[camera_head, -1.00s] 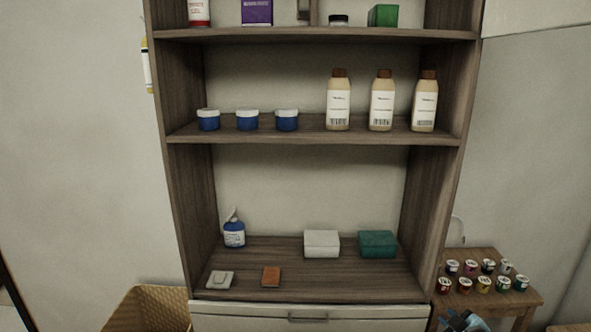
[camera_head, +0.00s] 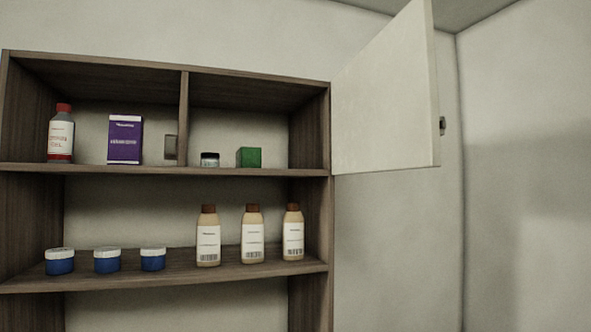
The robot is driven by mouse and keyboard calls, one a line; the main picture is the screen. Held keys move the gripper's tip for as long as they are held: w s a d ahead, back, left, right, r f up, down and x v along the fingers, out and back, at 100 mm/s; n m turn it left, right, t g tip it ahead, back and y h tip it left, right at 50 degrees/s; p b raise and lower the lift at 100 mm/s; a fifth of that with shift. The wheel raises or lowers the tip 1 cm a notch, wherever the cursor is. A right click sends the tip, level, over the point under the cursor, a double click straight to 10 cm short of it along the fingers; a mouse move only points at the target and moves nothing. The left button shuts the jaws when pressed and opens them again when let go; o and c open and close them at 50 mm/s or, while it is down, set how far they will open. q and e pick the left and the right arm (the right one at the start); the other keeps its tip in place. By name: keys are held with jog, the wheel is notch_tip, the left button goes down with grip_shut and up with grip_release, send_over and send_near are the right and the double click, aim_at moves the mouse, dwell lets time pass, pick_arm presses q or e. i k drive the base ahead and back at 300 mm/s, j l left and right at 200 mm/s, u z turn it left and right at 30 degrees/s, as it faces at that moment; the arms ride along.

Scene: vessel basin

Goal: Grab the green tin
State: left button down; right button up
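A small green box-shaped tin (camera_head: 249,157) stands on the top shelf, in the right-hand compartment of the cabinet. It is right of a small dark jar with a pale lid (camera_head: 209,160), with a gap between them. Neither of my grippers shows in the head view.
The cabinet door (camera_head: 385,95) stands open at the right of the top compartment. Left of the divider (camera_head: 184,120) are a red-capped bottle (camera_head: 61,135) and a purple box (camera_head: 125,139). The shelf below holds blue jars (camera_head: 107,261) and tan bottles (camera_head: 252,236).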

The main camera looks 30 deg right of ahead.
aim_at(246, 158)
jog(key=l+z, duration=0.45)
jog(key=l, duration=1.35)
